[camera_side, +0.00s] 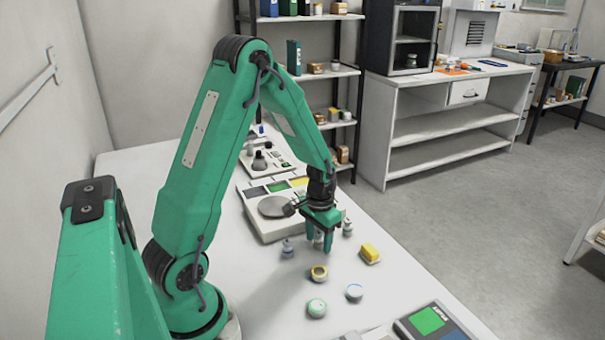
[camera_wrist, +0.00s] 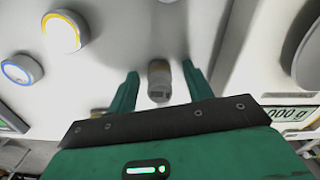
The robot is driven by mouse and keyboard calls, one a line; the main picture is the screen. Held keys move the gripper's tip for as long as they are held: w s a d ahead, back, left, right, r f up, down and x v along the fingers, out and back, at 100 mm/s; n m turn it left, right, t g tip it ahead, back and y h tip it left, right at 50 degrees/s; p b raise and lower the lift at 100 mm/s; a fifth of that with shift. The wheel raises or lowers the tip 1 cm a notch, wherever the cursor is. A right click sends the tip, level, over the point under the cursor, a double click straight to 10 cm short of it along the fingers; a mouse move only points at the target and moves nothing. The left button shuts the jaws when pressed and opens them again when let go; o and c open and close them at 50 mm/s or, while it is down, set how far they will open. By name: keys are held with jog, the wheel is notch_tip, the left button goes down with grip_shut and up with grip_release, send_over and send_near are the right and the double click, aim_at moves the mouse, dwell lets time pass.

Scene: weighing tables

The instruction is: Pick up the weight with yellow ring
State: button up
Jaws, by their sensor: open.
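The weight with the yellow ring (camera_side: 319,272) stands on the white table, just in front of and below my gripper in the side view. In the wrist view its yellow-ringed top (camera_wrist: 62,33) is at upper left, outside the jaws. My gripper (camera_side: 319,241) points down above the table, open. In the wrist view my gripper (camera_wrist: 159,71) has its fingers spread to either side of a small grey weight (camera_wrist: 159,86).
A blue-ringed weight (camera_side: 354,292) and a green-topped weight (camera_side: 317,307) stand nearby. Grey weights stand left (camera_side: 288,249) and right (camera_side: 347,228) of my gripper. A scale (camera_side: 262,225) is behind, and another device (camera_side: 436,325) is at the front edge.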

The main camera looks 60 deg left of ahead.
aim_at(320, 234)
jog(key=shift+c, duration=0.4)
grip_shut()
jog(key=shift+r, duration=0.1)
jog(key=shift+r, duration=0.7)
jog(key=r, duration=0.3)
jog(key=shift+d, duration=0.4)
jog(key=s+d+r, duration=0.1)
jog(key=d+r, duration=0.5)
jog(key=d, duration=0.4)
jog(key=shift+s+d+r, duration=0.2)
jog(key=shift+s+d, duration=0.15)
jog(key=shift+d, duration=0.05)
